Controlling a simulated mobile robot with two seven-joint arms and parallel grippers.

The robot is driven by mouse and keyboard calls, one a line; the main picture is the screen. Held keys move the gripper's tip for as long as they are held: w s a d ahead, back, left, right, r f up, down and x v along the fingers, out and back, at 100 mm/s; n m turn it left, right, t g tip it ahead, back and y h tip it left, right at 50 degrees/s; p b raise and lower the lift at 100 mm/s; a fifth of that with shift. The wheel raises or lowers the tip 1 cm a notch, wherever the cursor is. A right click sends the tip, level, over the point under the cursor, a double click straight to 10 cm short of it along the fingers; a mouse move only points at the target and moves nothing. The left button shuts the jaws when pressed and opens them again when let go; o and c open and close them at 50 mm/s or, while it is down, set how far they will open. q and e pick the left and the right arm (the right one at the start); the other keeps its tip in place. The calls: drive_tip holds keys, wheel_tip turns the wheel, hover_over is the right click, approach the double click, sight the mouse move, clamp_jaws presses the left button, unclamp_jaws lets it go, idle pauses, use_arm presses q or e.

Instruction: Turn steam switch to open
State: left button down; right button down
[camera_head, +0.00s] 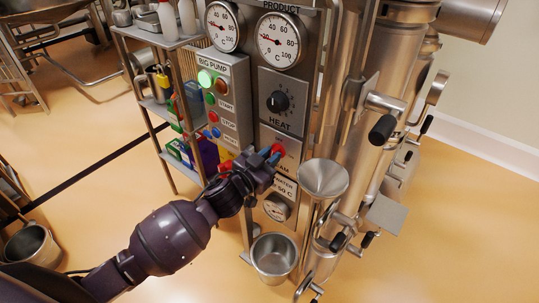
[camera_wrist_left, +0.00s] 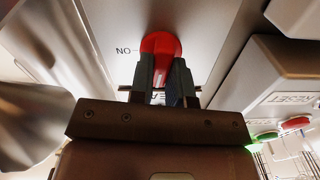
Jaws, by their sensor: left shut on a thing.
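The steam switch is a red round knob (camera_head: 279,149) on the grey panel, below the HEAT dial and above a label partly hidden by my gripper. My left gripper (camera_head: 268,157) reaches it from the lower left. In the left wrist view the red knob (camera_wrist_left: 160,43) sits between the tips of the two fingers (camera_wrist_left: 163,68), which are shut on it. A pale mark on the knob shows between the fingers. A label reading "ON", upside down in this view, is beside the knob. My right gripper is not in view.
The HEAT dial (camera_head: 278,102) is just above. The BIG PUMP box (camera_head: 222,98) with coloured buttons is to the left. A metal funnel (camera_head: 323,177) stands close on the right, and a steel pot (camera_head: 274,258) is below. Steel pipes with black-handled levers (camera_head: 381,129) are further right.

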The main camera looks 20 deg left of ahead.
use_arm(q)
drive_tip(key=m+p, duration=0.2)
drive_tip(key=m, duration=0.6)
drive_tip(key=m+p, duration=0.1)
drive_tip(key=m, duration=0.8)
drive_tip(key=shift+s+d+f+p, duration=0.1)
drive_tip(key=shift+d+f+p, duration=0.1)
drive_tip(key=shift+p, duration=0.15)
idle(0.4)
